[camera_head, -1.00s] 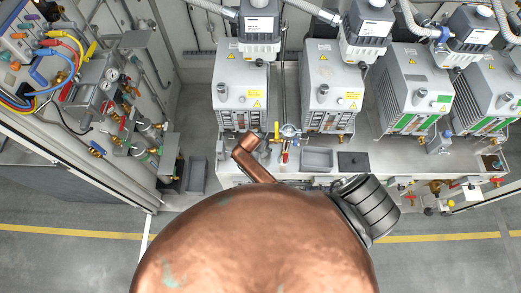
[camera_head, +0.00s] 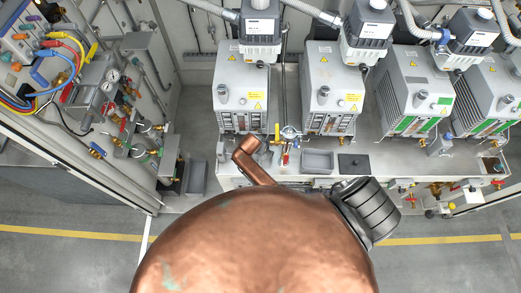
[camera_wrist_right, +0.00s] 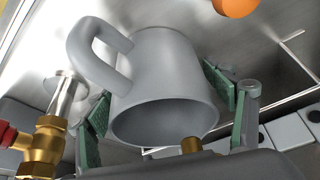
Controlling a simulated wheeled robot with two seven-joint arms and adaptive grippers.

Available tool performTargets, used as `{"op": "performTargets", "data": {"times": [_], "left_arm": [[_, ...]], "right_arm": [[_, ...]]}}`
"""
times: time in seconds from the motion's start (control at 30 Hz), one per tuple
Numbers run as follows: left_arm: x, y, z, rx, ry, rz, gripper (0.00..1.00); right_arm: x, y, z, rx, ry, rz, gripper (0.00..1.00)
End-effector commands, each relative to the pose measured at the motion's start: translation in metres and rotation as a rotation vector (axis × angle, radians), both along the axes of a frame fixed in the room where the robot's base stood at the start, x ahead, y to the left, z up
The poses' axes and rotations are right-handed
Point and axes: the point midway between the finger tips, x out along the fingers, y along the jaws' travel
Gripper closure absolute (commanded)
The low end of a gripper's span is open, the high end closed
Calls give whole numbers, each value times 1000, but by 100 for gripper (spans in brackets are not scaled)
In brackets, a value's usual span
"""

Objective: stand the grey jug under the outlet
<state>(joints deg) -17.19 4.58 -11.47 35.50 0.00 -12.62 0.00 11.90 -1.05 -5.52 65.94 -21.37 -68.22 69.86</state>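The grey jug (camera_wrist_right: 163,85) shows in the right wrist view, with its handle at the upper left and its mouth toward the camera. My right gripper (camera_wrist_right: 165,105) has its green-padded fingers on both sides of the jug. Both pad faces show beside the jug, and the fingers look open around it. A short brass pipe end (camera_wrist_right: 190,145), perhaps the outlet, shows in front of the lower rim of the mouth. I cannot tell whether it is directly above the mouth. In the head view I cannot make out the jug or either gripper.
A brass fitting with a red part (camera_wrist_right: 43,143) is close left of the right gripper. An orange ball-like part (camera_wrist_right: 236,6) is at the top. In the head view, several grey pumps (camera_head: 330,88) line the bench, with a grey tray (camera_head: 318,161) in front. A hose panel (camera_head: 50,65) is at left.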

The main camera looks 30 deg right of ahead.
Motion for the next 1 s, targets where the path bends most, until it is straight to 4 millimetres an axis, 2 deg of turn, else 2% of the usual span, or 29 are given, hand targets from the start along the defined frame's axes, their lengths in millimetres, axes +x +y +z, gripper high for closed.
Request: {"op": "performTargets", "data": {"times": [0.43,0.8,1.0], "left_arm": [[-2,3,0,3,2,1,60],[0,1,0,1,0,0,60],[0,0,0,0,0,0,60]], "right_arm": [[-1,2,5,1,1,0,17],[-13,20,55,4,-2,-1,17],[-17,23,68,0,1,-1,17]]}}
